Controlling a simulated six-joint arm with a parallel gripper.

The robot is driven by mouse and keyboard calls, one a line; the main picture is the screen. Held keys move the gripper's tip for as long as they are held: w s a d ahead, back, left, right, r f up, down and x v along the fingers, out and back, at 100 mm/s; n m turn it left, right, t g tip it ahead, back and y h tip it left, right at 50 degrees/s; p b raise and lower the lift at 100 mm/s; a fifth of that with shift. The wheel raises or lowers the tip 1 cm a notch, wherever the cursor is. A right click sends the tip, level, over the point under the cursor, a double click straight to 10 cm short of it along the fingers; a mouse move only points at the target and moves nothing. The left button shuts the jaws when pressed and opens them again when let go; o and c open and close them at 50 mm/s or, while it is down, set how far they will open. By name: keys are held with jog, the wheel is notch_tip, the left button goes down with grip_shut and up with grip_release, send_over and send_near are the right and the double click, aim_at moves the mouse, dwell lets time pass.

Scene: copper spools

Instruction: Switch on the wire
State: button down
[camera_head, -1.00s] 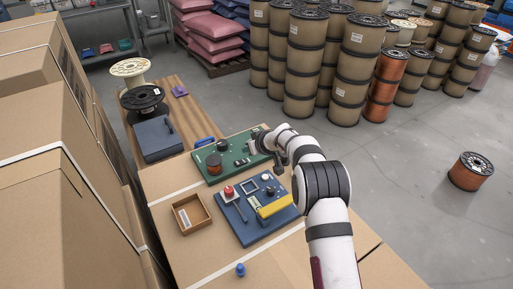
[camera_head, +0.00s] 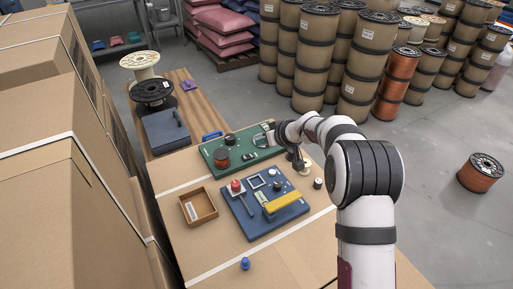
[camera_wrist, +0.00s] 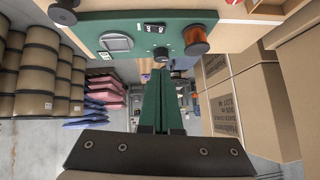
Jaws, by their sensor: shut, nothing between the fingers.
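A green board (camera_head: 246,145) lies on the cardboard top in the head view, and its face also shows in the wrist view (camera_wrist: 85,37). It carries a copper wire spool (camera_head: 221,158), a black knob (camera_head: 230,139), a small black-and-white switch (camera_head: 249,156) and a gauge (camera_head: 262,140). In the wrist view the switch (camera_wrist: 154,28) sits between the gauge (camera_wrist: 115,42) and the spool (camera_wrist: 195,38). My gripper (camera_head: 298,165) is just right of the board in the head view. Its fingers (camera_wrist: 162,74) are together, empty and apart from the switch. The switch's position is too small to read.
A blue board (camera_head: 262,217) with a red button (camera_head: 237,186) and a yellow bar (camera_head: 282,203) lies in front. A wooden tray (camera_head: 198,219) is left of it. Tall cardboard boxes (camera_head: 50,190) line the left.

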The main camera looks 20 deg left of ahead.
send_over(247, 154)
jog(key=s+d, duration=0.2)
jog(key=s, duration=0.1)
notch_tip(247, 154, down, 7)
jog(key=f, duration=0.3)
jog(key=shift+w+a+f, duration=0.1)
jog(key=shift+w+a, duration=0.05)
jog(key=shift+a, duration=0.15)
jog(key=shift+f, duration=0.4)
jog(key=shift+a+f+h, duration=0.15)
jog(key=shift+f+h, duration=0.15)
jog(key=shift+w+d+r, duration=0.2)
jog(key=shift+w+d, duration=0.25)
jog(key=shift+d, duration=0.15)
